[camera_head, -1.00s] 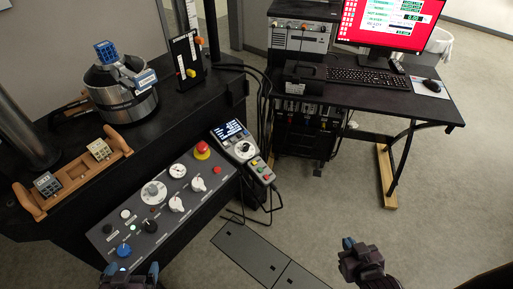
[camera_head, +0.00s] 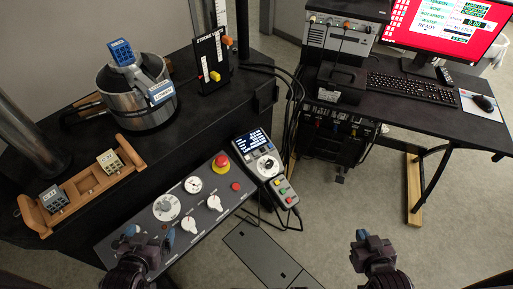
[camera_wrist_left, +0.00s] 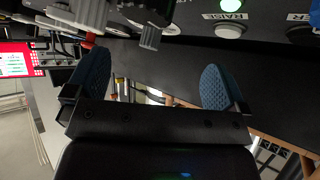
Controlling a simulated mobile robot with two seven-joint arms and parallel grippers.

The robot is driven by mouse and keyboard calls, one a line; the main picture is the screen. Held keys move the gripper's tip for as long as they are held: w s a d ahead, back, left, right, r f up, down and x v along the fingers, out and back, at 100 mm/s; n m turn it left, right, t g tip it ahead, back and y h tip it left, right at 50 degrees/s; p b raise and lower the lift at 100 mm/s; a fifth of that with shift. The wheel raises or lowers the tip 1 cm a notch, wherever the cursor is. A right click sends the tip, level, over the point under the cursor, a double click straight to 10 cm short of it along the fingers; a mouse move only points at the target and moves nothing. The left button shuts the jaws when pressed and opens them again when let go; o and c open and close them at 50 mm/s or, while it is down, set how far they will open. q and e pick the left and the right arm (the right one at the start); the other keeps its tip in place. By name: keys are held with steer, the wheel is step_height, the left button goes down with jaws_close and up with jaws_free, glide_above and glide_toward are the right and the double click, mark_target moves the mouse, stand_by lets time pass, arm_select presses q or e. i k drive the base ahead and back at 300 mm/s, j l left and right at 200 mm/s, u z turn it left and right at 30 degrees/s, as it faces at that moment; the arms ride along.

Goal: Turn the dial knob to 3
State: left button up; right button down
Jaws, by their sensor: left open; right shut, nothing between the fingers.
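The control panel (camera_head: 205,232) carries a round pale dial knob (camera_head: 166,207) with a scale ring; its numbers are too small to read. Two white pointer knobs sit beside it, one upper (camera_head: 214,202) and one lower (camera_head: 188,226). I cannot tell which is the task's knob. My left gripper (camera_head: 148,237) is open over the panel's lower left part, just below the pale dial, and hides the buttons and blue knob there. In the left wrist view its fingers (camera_wrist_left: 152,83) are apart with nothing between them. My right gripper (camera_head: 372,242) is shut and empty over the floor.
A red stop button (camera_head: 220,163) and a small gauge (camera_head: 193,184) are on the panel. A handheld controller (camera_head: 266,165) adjoins its right end. A metal pot (camera_head: 135,95) and a wooden rack (camera_head: 85,190) stand behind. A desk (camera_head: 430,110) is at right.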

mark_target(269, 162)
steer(key=k+j+u, duration=0.1)
steer(key=k, duration=0.4)
steer(key=k+j+u, duration=0.15)
steer(key=k, duration=0.3)
steer(key=j, duration=0.15)
